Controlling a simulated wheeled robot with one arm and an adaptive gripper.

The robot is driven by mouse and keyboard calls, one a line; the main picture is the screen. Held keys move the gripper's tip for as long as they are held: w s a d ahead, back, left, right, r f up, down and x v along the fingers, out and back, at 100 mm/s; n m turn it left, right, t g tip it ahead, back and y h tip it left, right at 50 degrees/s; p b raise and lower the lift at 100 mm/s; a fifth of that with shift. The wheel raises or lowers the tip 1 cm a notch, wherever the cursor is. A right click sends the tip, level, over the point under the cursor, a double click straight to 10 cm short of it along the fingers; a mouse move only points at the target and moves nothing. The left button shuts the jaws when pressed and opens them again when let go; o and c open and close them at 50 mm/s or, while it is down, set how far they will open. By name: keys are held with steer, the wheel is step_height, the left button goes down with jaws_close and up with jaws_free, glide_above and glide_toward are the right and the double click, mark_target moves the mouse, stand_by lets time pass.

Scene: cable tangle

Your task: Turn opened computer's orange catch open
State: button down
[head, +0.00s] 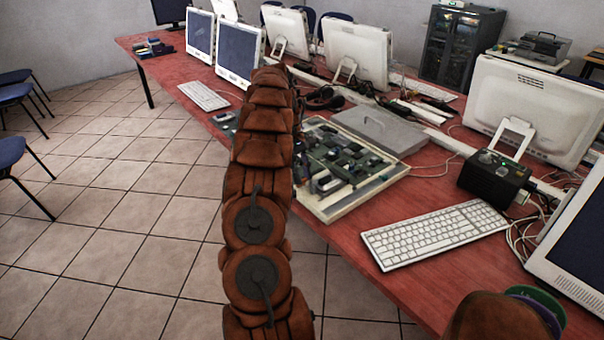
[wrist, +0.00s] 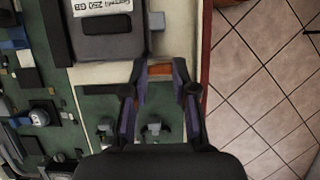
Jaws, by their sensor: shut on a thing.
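The opened computer (head: 322,213) lies flat on the red table, its green boards and parts bare in a pale case. In the wrist view its pale case edge (wrist: 192,48) runs beside the table edge. The orange catch (wrist: 159,70) shows as a small orange piece between my fingertips, beside a dark drive with a 250 GB label (wrist: 105,8). My gripper (wrist: 160,68) is shut on the catch, one purple-sided finger on each side. The catch's lower side is hidden. In the head view my arm hides the gripper and the catch.
A grey panel (head: 380,130) lies behind the computer. A white keyboard (head: 435,235) and a black box with a knob (head: 510,176) are to its right. Cables and several monitors stand along the red table (head: 395,288). Tiled floor (wrist: 262,80) is open beyond the edge.

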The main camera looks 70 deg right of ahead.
stand_by(0.3)
steer(key=c, duration=1.2)
jaws_free()
steer(key=shift+n, duration=0.3)
